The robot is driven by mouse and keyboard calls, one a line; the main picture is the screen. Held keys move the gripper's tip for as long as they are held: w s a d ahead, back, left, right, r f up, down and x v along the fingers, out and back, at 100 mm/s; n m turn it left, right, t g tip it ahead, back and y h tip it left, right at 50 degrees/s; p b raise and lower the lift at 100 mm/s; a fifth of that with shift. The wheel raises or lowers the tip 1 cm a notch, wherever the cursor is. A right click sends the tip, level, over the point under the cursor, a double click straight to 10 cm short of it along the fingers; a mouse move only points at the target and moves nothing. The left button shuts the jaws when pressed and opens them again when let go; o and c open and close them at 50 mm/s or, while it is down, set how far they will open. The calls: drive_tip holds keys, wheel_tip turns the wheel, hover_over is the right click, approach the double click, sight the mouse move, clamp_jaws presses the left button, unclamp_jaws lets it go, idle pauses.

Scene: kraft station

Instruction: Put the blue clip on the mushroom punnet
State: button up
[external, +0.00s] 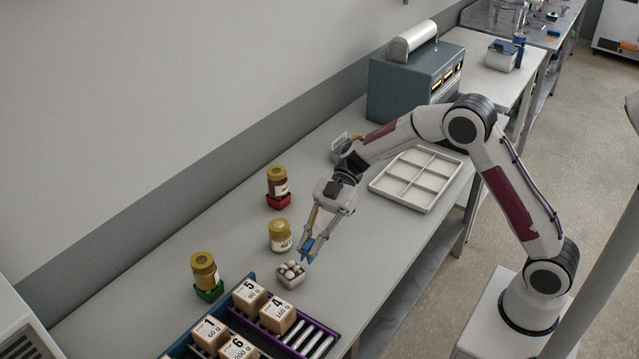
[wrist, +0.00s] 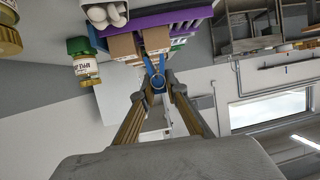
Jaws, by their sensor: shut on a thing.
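The mushroom punnet (external: 290,276) is a small pale tray of whitish mushrooms on the bench, beside the blue-edged rack. It also shows in the wrist view (wrist: 108,22), at the top edge and partly cut off. My gripper (external: 306,247) is shut on the blue clip (external: 307,250), just above and slightly right of the punnet. In the wrist view the blue clip (wrist: 155,72) stands between my fingertips. I cannot tell whether the clip touches the punnet.
A purple and blue rack with several numbered boxes (external: 277,313) is in front of the punnet. A yellow-lidded jar (external: 281,235) stands behind it. Jars on a red base (external: 278,187) and a green base (external: 206,276) stand left. A white compartment tray (external: 417,180) lies right.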

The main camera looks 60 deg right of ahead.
drive_tip(key=w+a+r+m+t, duration=0.1)
drive_tip(key=w+r, duration=0.2)
drive_tip(key=w, duration=0.2)
drive_tip(key=shift+w+r+t, duration=0.2)
drive_tip(key=shift+t, duration=0.1)
drive_tip(key=shift+f, duration=0.15)
hover_over(292, 268)
drive_tip(key=shift+f, duration=3)
drive_tip(key=shift+f, duration=0.15)
drive_tip(key=shift+f, duration=1.75)
drive_tip(key=shift+f, duration=0.1)
drive_tip(key=o, duration=0.8)
drive_tip(key=shift+o, duration=0.2)
